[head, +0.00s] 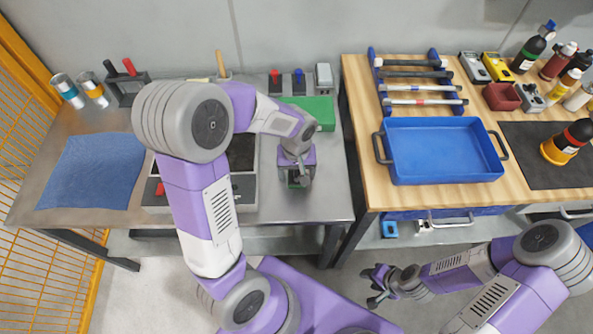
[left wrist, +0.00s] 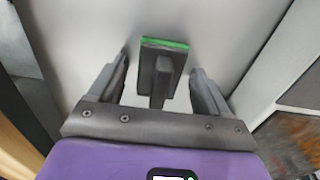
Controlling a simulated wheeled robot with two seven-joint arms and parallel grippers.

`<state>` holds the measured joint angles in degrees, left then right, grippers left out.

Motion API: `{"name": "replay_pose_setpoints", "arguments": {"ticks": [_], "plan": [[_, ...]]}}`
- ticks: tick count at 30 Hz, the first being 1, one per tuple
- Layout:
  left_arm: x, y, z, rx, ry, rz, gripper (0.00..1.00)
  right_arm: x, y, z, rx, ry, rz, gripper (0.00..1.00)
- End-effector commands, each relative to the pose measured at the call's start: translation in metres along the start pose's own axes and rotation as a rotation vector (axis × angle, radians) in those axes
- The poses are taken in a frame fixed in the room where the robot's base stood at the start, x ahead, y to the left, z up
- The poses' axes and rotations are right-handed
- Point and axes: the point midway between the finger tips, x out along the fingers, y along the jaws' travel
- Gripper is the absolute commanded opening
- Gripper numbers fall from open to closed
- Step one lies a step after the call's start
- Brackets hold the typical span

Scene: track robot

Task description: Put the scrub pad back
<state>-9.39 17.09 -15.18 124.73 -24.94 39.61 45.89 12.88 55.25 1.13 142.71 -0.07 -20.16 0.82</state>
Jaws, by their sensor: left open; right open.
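The scrub pad, a green pad with a dark back and handle (left wrist: 166,80), lies on the metal table. In the left wrist view its handle stands between the two fingers of my left gripper (left wrist: 160,75), with gaps on both sides. In the head view my left gripper (head: 300,178) points down over the pad near the table's front right and hides most of it. It is open and holds nothing. My right gripper (head: 376,284) is open and empty, over the floor in front of the tables.
A green box (head: 325,112) stands behind my left gripper on the metal table (head: 320,205). A grey tray (head: 243,198) is to its left, partly hidden by my arm. A blue cloth (head: 92,172) lies farther left. A blue bin (head: 443,150) stands on the wooden table.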

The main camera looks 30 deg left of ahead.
Motion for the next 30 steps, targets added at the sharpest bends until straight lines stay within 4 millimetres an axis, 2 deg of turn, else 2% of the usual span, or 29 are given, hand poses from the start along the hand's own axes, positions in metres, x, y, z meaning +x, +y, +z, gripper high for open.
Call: {"name": "replay_pose_setpoints", "arguments": {"ticks": [4, 7, 15, 21, 25, 30], "plan": [[-0.003, 0.0, 0.0, 0.0, 0.0, 0.0, 0.78, -0.003, -0.001, 0.0, 0.0, 0.0, 0.0, 0.43], [-0.015, 0.0, 0.0, 0.0, 0.002, 0.001, 0.78, -0.008, -0.003, 0.0, 0.0, 0.0, 0.0, 0.43], [-0.075, 0.001, -0.001, 0.0, 0.004, 0.003, 0.78, -0.03, -0.011, 0.001, 0.0, 0.0, 0.0, 0.43], [-0.109, 0.0, -0.001, 0.001, 0.002, 0.002, 0.78, -0.04, -0.015, 0.002, 0.0, 0.0, 0.0, 0.43], [-0.12, 0.0, 0.0, 0.0, 0.001, 0.001, 0.78, -0.043, -0.016, 0.002, 0.0, 0.0, 0.0, 0.43], [-0.124, 0.0, 0.0, 0.0, 0.0, 0.0, 0.78, -0.044, -0.016, 0.002, 0.0, 0.0, 0.0, 0.43]]}}
